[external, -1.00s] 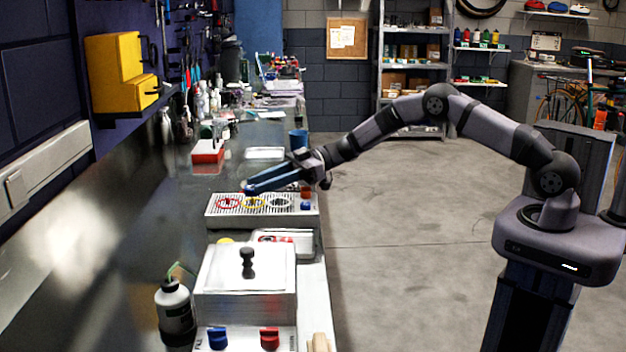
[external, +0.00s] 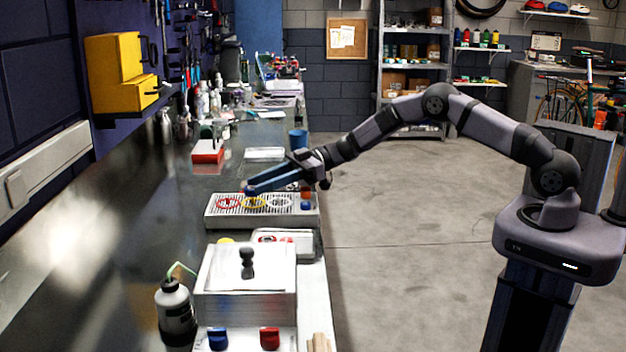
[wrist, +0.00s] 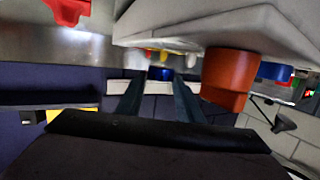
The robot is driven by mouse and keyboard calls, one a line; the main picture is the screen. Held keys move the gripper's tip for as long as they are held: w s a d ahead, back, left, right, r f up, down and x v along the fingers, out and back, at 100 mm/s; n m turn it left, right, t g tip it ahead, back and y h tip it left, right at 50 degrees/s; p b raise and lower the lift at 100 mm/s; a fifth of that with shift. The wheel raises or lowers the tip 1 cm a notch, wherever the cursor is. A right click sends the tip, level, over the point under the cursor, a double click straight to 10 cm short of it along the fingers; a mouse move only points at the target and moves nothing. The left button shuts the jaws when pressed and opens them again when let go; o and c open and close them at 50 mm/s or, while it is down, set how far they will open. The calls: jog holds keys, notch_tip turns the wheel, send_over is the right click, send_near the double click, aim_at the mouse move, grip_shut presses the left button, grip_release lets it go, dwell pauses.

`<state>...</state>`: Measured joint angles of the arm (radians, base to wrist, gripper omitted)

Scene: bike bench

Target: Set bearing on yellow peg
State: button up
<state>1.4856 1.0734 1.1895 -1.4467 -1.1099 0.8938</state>
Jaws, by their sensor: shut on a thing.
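My gripper (external: 249,189) reaches in from the right over a pale slotted tray (external: 213,213), its fingers pointing left. In the wrist view its fingers (wrist: 160,90) are shut on a small blue piece, which I take to be the bearing (wrist: 160,73). Its shape and any hole are hard to make out. The yellow ring mark (external: 253,203) lies just below the fingertips on the tray. A small yellow peg (wrist: 163,57) shows beyond the held piece in the wrist view. I cannot tell whether the piece touches the peg.
A red ring (external: 228,203) and a white ring (external: 280,202) flank the yellow one. An orange cylinder (wrist: 229,80) and a blue cylinder (external: 305,205) stand at the tray's right end. A white lidded box (external: 246,275) stands in front, a red-and-white box (external: 207,151) behind.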

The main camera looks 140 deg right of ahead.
jog(key=shift+f+b, duration=0.45)
jog(key=shift+f, duration=0.3)
jog(key=o, duration=0.8)
jog(key=shift+c, duration=0.2)
jog(key=shift+s, duration=0.15)
jog(key=shift+p+v, duration=1.1)
jog(key=shift+v, duration=1.25)
jog(key=shift+p+v, duration=1.05)
jog(key=shift+v, duration=2)
